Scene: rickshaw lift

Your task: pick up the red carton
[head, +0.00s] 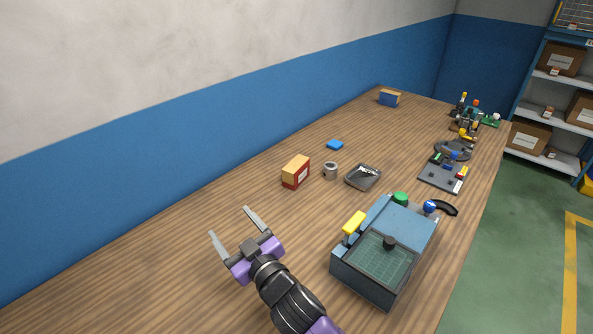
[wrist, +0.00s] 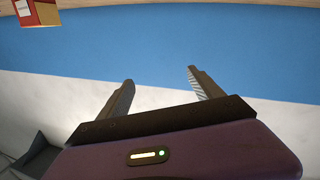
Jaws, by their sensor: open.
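The red carton (head: 294,172) stands upright on the wooden bench in the head view, with a tan top and a pale label on one side. It also shows upside down at the top left edge of the wrist view (wrist: 38,14), partly cut off. My gripper (head: 231,227) is open and empty. It is nearer to the camera and to the left of the carton, apart from it. In the wrist view both fingers (wrist: 160,88) are spread with nothing between them, and the blue and white wall lies beyond.
A grey mug (head: 330,171) and a dark tray (head: 351,182) stand right of the carton. A blue-grey machine (head: 342,267) with a yellow handle stands right of my arm. The wall (head: 180,130) runs along the bench's left side.

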